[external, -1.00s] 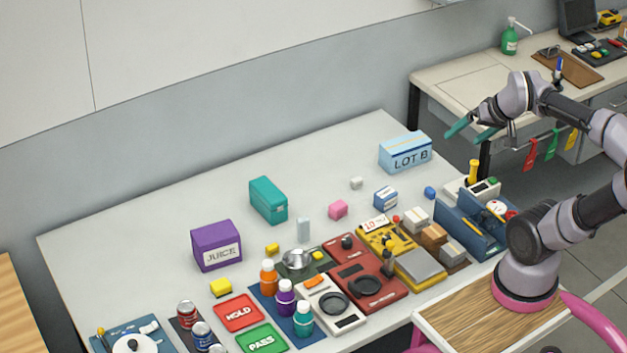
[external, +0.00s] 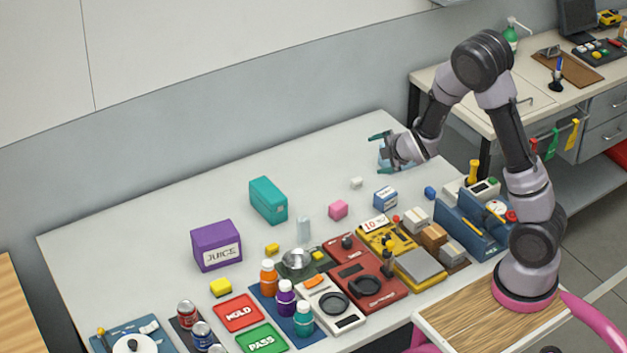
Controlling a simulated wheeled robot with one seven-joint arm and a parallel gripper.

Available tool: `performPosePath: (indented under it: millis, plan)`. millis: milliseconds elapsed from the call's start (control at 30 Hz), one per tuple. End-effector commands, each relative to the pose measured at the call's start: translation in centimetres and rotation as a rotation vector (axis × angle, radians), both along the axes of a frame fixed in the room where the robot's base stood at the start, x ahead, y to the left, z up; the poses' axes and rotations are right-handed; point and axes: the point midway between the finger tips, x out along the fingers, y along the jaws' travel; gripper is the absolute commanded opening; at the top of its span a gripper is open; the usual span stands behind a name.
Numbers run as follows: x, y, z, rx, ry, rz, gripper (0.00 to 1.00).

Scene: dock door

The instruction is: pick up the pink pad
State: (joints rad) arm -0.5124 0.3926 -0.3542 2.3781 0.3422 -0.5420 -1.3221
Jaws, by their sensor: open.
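The pink pad (external: 338,209) is a small pink block on the grey table, right of the middle. It stands apart from its neighbours and nothing covers it. My gripper (external: 378,154) is open, its green fingers spread and pointing left. It is farther back and to the right of the pink pad in the picture, with a clear gap between them. I see nothing held between the fingers.
The red (external: 366,284) and yellow (external: 387,238) panels lie in front.

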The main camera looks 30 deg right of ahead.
Motion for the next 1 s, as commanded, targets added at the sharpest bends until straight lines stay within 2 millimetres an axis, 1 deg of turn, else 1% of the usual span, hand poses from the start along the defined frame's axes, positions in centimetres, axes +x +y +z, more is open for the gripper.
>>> performPosePath:
  millis: [33, 200, 300, 400, 500, 600, 733, 1000]
  plan:
    - [0.5, 0.5, -2.2, -0.111, -0.008, 0.078, 0.97]
    - [2.1, 2.2, -7.6, -0.522, -0.086, 0.369, 0.97]
    - [2.5, 3.4, -10.5, -0.775, -0.136, 0.550, 0.97]
    - [2.4, 4.6, -12.9, -1.007, -0.190, 0.719, 0.97]
    - [2.1, 5.6, -14.8, -1.195, -0.239, 0.854, 0.97]
    - [1.8, 6.4, -15.9, -1.320, -0.277, 0.944, 0.97]
    - [2.0, 6.9, -16.6, -1.393, -0.303, 0.995, 0.97]
    - [5.6, 7.4, -18.1, -1.398, -0.305, 0.996, 0.97]
